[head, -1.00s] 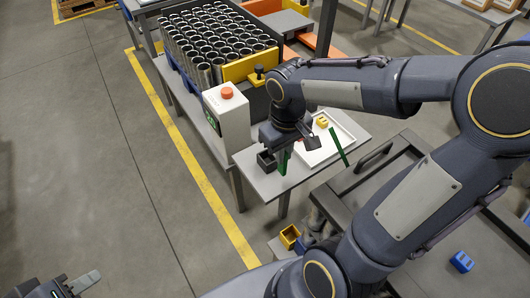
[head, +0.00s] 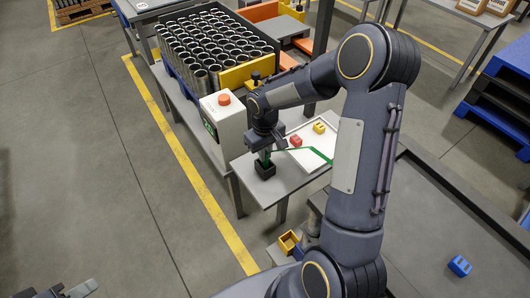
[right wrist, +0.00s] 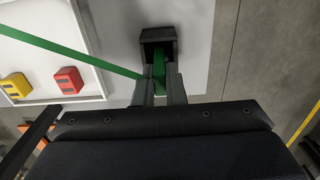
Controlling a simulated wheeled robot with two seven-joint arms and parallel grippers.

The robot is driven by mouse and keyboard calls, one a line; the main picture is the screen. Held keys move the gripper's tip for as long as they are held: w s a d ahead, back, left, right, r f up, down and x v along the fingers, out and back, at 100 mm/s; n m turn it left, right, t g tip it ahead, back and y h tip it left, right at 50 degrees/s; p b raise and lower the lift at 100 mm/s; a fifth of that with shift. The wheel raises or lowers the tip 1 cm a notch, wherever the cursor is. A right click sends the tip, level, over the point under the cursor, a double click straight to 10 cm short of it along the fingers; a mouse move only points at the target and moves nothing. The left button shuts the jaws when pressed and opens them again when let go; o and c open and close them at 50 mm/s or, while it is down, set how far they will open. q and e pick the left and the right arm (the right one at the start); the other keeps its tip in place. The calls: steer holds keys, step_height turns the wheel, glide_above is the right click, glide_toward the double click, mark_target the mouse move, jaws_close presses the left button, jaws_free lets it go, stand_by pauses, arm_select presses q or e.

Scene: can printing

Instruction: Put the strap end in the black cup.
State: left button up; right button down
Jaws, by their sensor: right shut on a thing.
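The black cup (head: 265,172) stands on the small grey table's near left part. It also shows in the right wrist view (right wrist: 158,34). My right gripper (head: 265,153) is right above the cup, pointing down. In the right wrist view its two fingers (right wrist: 159,86) are shut on the green strap (right wrist: 60,49). The strap end shows between the fingers and at the cup's mouth; how deep it reaches is hidden. The rest of the strap runs across the white tray. My left gripper (head: 80,290) is partly in view at the bottom left, away from the table.
The white tray (head: 325,136) holds a red block (head: 295,141) and a yellow block (head: 319,128). A control box with a red button (head: 224,99) stands close left of my right gripper. A crate of many metal cans stands behind. Open floor lies left.

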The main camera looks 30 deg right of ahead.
steer(key=shift+f, duration=0.15)
steer(key=shift+f, duration=0.15)
steer(key=c, duration=1.5)
jaws_free()
